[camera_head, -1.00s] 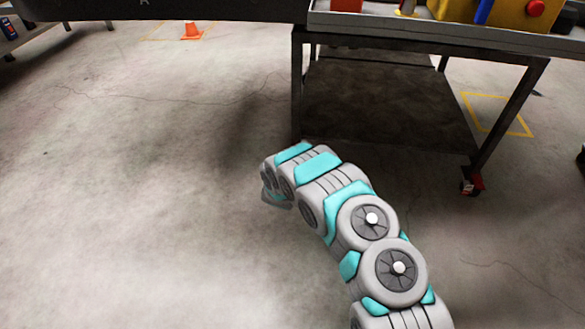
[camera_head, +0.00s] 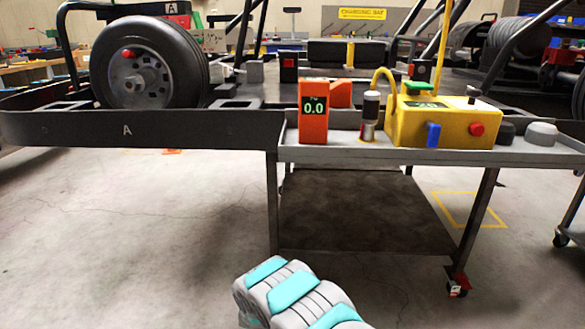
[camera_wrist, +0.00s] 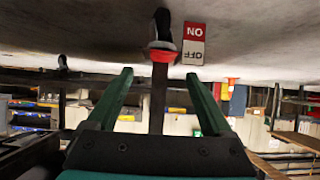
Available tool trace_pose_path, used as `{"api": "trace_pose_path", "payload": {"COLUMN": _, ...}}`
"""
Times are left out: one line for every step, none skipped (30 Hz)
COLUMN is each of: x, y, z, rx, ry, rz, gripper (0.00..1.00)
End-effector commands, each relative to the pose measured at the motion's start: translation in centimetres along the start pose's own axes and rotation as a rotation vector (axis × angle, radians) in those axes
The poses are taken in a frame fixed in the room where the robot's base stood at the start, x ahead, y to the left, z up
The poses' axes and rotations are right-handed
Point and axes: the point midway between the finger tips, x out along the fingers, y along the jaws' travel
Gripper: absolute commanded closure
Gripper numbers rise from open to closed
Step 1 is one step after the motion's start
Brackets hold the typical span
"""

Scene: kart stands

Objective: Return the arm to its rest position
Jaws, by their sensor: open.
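My arm (camera_head: 295,300), grey with teal panels, shows at the bottom middle of the head view, in front of the steel cart. Its gripper end is not visible there. In the wrist view my gripper (camera_wrist: 158,75) has two dark green fingers spread apart, with nothing held between them. The wrist picture appears upside down. A red and black knob or switch (camera_wrist: 162,50) and a red and white ON/OFF label (camera_wrist: 193,44) show beyond the fingertips; I cannot tell how far off they are.
The steel cart (camera_head: 405,158) carries an orange 0.0 gauge (camera_head: 313,112) and a yellow box (camera_head: 445,123). A kart wheel (camera_head: 150,63) stands to the left, above a dark side rail (camera_head: 60,130). The floor at lower left is bare.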

Motion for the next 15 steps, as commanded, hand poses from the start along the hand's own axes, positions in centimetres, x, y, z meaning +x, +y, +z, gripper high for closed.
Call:
{"api": "trace_pose_path", "payload": {"x": -0.4, "y": 0.5, "z": -1.5, "rx": 0.003, "ry": -0.01, "rz": -0.001, "gripper": 0.15}}
{"api": "trace_pose_path", "payload": {"x": -0.7, "y": 0.8, "z": -2.0, "rx": 0.004, "ry": -0.025, "rz": -0.003, "gripper": 0.15}}
{"api": "trace_pose_path", "payload": {"x": -1.2, "y": 1.2, "z": -3.1, "rx": 0.004, "ry": -0.041, "rz": -0.006, "gripper": 0.15}}
{"api": "trace_pose_path", "payload": {"x": -1.6, "y": 1.6, "z": -4.0, "rx": 0.006, "ry": -0.054, "rz": -0.009, "gripper": 0.15}}
{"api": "trace_pose_path", "payload": {"x": -2.0, "y": 1.9, "z": -4.7, "rx": 0.007, "ry": -0.071, "rz": -0.012, "gripper": 0.15}}
{"api": "trace_pose_path", "payload": {"x": -2.7, "y": 2.5, "z": -5.7, "rx": 0.007, "ry": -0.092, "rz": -0.015, "gripper": 0.15}}
{"api": "trace_pose_path", "payload": {"x": -3.2, "y": 2.9, "z": -6.4, "rx": 0.008, "ry": -0.108, "rz": -0.016, "gripper": 0.15}}
{"api": "trace_pose_path", "payload": {"x": -3.8, "y": 3.3, "z": -7.0, "rx": 0.008, "ry": -0.126, "rz": -0.019, "gripper": 0.15}}
{"api": "trace_pose_path", "payload": {"x": -4.5, "y": 4.0, "z": -7.7, "rx": 0.008, "ry": -0.149, "rz": -0.02, "gripper": 0.15}}
{"api": "trace_pose_path", "payload": {"x": -5.2, "y": 4.4, "z": -8.3, "rx": 0.009, "ry": -0.167, "rz": -0.022, "gripper": 0.15}}
{"api": "trace_pose_path", "payload": {"x": -5.8, "y": 4.9, "z": -8.9, "rx": 0.011, "ry": -0.184, "rz": -0.023, "gripper": 0.15}}
{"api": "trace_pose_path", "payload": {"x": -6.7, "y": 5.5, "z": -9.6, "rx": 0.012, "ry": -0.206, "rz": -0.025, "gripper": 0.15}}
{"api": "trace_pose_path", "payload": {"x": -7.4, "y": 5.9, "z": -10.2, "rx": 0.013, "ry": -0.224, "rz": -0.027, "gripper": 0.15}}
{"api": "trace_pose_path", "payload": {"x": -8.2, "y": 6.3, "z": -10.8, "rx": 0.014, "ry": -0.239, "rz": -0.029, "gripper": 0.15}}
{"api": "trace_pose_path", "payload": {"x": -9.2, "y": 6.9, "z": -11.3, "rx": 0.014, "ry": -0.263, "rz": -0.031, "gripper": 0.15}}
